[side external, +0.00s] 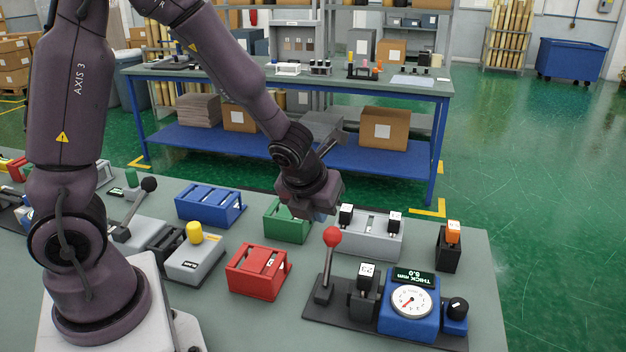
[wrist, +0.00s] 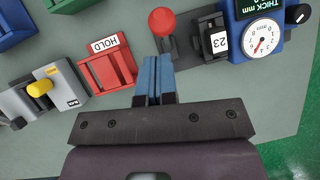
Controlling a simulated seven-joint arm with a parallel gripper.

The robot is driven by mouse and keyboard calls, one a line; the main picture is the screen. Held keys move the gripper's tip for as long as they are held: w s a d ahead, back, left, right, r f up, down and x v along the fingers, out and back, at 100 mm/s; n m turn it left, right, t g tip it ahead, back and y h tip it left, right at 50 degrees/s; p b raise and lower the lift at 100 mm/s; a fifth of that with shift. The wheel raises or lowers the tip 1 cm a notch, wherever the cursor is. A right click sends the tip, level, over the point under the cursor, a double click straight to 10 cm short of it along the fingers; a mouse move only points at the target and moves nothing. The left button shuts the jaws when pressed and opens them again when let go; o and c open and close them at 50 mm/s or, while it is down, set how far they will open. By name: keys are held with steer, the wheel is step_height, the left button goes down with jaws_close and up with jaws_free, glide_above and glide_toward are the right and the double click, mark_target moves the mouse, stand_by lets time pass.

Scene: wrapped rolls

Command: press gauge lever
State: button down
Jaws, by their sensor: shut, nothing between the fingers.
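The gauge lever (side external: 325,272) stands upright on a dark base plate, topped by a red ball (side external: 332,236). The ball also shows at the top of the wrist view (wrist: 162,21). The blue gauge (side external: 408,318) beside it has a round white dial and a display that reads 6.0 upside down. It also shows at upper right in the wrist view (wrist: 240,12). My gripper (wrist: 154,60) is shut and empty, its blue fingers side by side just below the ball in that view. In the side view my gripper (side external: 318,208) hangs above and behind the lever, its fingertips hard to see.
A black clamp with a white cube marked 23 (wrist: 219,41) sits between lever and gauge. A red HOLD tray (side external: 258,272), a green tray (side external: 285,222), a blue tray (side external: 210,205), a grey rack (side external: 368,240) and a yellow-knobbed box (side external: 195,262) stand nearby.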

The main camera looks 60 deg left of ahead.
step_height(320, 180, up, 7)
steer(key=s, duration=0.1)
stand_by(0.5)
steer(key=s+d+r+n+h, duration=0.1)
steer(key=s+r+n, duration=0.2)
steer(key=n, duration=0.6)
steer(key=s+d+r+n+h, duration=0.1)
steer(key=s+r+n, duration=0.2)
steer(key=s+n, duration=0.4)
steer(key=s+d+r+n+t, duration=0.1)
steer(key=s+r+n, duration=0.2)
steer(key=n, duration=0.9)
steer(key=shift+s+r+n+h, duration=0.3)
steer(key=shift+s+h, duration=0.1)
steer(key=shift+s, duration=0.5)
